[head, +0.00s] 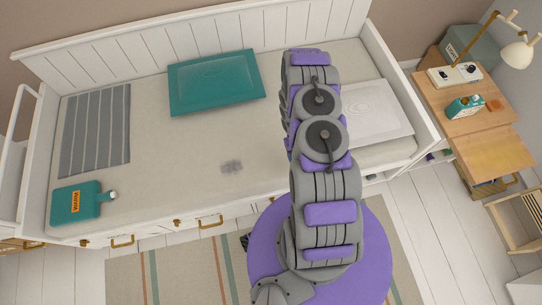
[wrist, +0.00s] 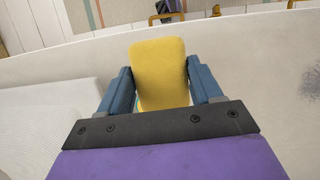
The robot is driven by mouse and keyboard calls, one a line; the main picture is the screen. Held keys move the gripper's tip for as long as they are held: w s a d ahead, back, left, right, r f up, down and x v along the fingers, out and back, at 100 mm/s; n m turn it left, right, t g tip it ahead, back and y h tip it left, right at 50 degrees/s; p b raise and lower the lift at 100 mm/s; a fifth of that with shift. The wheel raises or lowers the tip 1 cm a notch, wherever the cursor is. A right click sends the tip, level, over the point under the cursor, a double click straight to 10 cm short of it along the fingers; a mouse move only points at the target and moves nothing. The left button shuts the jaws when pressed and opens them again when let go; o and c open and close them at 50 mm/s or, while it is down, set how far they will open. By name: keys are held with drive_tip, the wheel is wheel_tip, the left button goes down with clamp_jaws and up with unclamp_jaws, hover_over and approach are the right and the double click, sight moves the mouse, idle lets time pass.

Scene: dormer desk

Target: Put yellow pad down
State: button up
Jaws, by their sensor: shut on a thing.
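The yellow pad (wrist: 158,72) is between the two blue fingers of my gripper (wrist: 160,84) in the wrist view. My gripper is shut on it. The pale bed surface (wrist: 270,75) lies beyond and below the pad; I cannot tell whether the pad touches it. In the head view my own arm hides the gripper and the pad.
A teal pillow (head: 216,82), a grey striped cloth (head: 96,130) and a teal labelled case (head: 75,203) lie on the bed. A white pillow (head: 378,112) is at the right. A wooden desk (head: 470,115) stands beyond. The mattress middle is otherwise clear.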

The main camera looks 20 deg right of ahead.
drive_tip(key=s+f, duration=0.2)
drive_tip(key=s, duration=0.1)
drive_tip(key=shift+s+f, duration=0.1)
drive_tip(key=shift+f, duration=0.25)
drive_tip(key=shift+w+f, duration=0.2)
drive_tip(key=shift+w, duration=0.05)
drive_tip(key=w, duration=0.1)
drive_tip(key=w+a+b, duration=0.1)
drive_tip(key=w, duration=0.1)
drive_tip(key=w+a+f, duration=0.1)
drive_tip(key=shift+w+a, duration=0.2)
drive_tip(key=shift+w, duration=0.05)
drive_tip(key=b, duration=0.2)
hover_over(271, 160)
drive_tip(key=shift+w+d+f, duration=0.15)
drive_tip(key=shift+w+d, duration=0.05)
drive_tip(key=shift+d, duration=0.1)
drive_tip(key=shift+w, duration=0.35)
drive_tip(key=shift+w+f, duration=0.2)
drive_tip(key=shift+w, duration=0.05)
drive_tip(key=x, duration=0.1)
drive_tip(key=b+x, duration=0.1)
drive_tip(key=shift+w+f, duration=0.15)
drive_tip(key=shift+f, duration=0.6)
drive_tip(key=shift+a+r, duration=0.1)
drive_tip(key=shift+a, duration=0.2)
